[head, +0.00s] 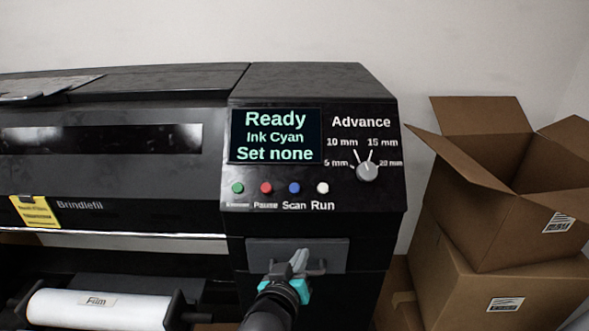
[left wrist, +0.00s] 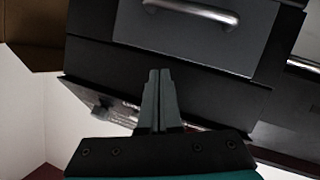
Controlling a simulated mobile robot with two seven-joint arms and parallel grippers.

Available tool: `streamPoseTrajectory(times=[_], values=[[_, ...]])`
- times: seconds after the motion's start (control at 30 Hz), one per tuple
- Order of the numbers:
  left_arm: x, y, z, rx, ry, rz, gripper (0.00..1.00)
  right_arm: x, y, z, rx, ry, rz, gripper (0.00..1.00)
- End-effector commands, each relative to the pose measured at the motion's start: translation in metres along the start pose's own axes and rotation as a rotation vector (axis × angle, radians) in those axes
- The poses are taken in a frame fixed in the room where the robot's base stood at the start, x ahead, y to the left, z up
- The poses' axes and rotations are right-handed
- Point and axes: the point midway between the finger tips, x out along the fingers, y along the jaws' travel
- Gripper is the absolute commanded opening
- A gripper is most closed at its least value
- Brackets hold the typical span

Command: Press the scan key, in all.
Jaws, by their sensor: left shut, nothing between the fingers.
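The scan key (head: 294,188) is a small round blue button above the label "Scan" on the printer's black control panel (head: 385,205). A green key (head: 238,188), red Pause key (head: 266,188) and white Run key (head: 322,188) share its row. The display (head: 275,136) reads "Ready", "Ink Cyan", "Set none". My left gripper (head: 301,258) is shut and empty, below the key row and in front of a grey drawer front (head: 262,251). In the left wrist view its closed fingers (left wrist: 158,75) point at the printer's dark front. My right gripper is in neither view.
The Advance knob (head: 367,172) sits right of the display. A white film roll (head: 95,308) lies low at the left. A metal handle (left wrist: 200,12) shows on the drawer front in the left wrist view.

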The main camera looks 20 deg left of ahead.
Motion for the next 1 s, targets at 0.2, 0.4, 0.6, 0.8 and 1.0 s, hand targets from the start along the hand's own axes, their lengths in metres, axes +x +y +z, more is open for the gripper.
streamPoseTrajectory(times=[0.2, 0.4, 0.6, 0.8, 1.0], values=[[-0.041, 0.040, -0.122, -0.133, 0.190, 0.051, 0.00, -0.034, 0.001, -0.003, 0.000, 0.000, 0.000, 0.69], [-0.063, 0.052, -0.168, -0.198, 0.271, 0.076, 0.00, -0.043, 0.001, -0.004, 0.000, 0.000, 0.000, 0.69], [-0.066, 0.053, -0.173, -0.209, 0.283, 0.080, 0.00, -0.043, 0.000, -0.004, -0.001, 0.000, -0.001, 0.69], [-0.065, 0.053, -0.173, -0.207, 0.283, 0.080, 0.00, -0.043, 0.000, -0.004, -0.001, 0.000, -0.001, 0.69], [-0.056, 0.049, -0.168, -0.205, 0.284, 0.081, 0.00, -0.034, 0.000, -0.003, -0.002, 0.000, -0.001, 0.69]])
